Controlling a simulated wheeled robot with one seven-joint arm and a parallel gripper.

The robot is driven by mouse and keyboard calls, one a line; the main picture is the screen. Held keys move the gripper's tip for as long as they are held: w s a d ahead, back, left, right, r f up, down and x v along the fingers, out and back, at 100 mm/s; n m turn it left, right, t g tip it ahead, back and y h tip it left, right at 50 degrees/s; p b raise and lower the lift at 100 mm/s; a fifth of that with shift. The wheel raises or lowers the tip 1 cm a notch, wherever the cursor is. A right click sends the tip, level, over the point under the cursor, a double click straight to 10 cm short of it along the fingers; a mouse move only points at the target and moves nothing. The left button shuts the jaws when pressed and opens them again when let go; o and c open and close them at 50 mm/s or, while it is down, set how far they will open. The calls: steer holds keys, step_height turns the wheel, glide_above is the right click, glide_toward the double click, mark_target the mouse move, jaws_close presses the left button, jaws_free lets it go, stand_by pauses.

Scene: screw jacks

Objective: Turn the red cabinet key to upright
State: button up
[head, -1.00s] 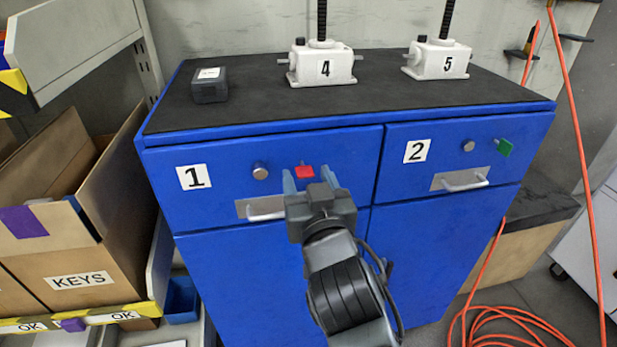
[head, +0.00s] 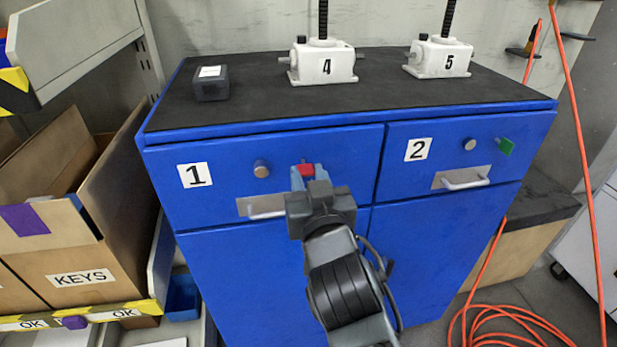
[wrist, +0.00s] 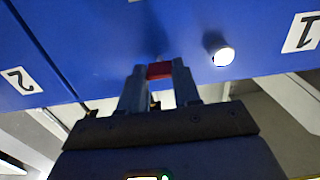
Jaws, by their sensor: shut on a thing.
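The red key (head: 305,169) is on the front of drawer 1 of the blue cabinet (head: 270,285), right of a round metal knob (head: 261,169). My gripper (head: 307,177) is at the key, with its fingers closed on the key's two sides. In the wrist view the red key (wrist: 159,70) sits between the fingertips of my gripper (wrist: 158,75), which touch it. The fingers hide part of the key, and I cannot tell its exact angle.
Drawer 2 has a green key (head: 505,147) and a handle (head: 464,182). Two white screw jacks (head: 323,64) (head: 439,57) and a black box (head: 211,84) stand on the cabinet top. A KEYS carton (head: 83,279) is at left, an orange hose (head: 585,170) at right.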

steer(key=shift+n, duration=0.3)
steer(key=n+p, duration=0.2)
steer(key=n, duration=0.1)
steer(key=shift+r+n, duration=0.15)
steer(key=shift+n, duration=0.25)
steer(key=n+p, duration=0.2)
steer(key=n, duration=0.2)
steer(key=shift+p, duration=0.35)
steer(key=n+p, duration=0.2)
steer(key=n, duration=0.3)
steer(key=shift+n+p, duration=1.25)
steer(key=shift+n, duration=1.05)
steer(key=shift+f, duration=0.2)
steer(key=o, duration=1.1)
steer(key=shift+c, duration=0.2)
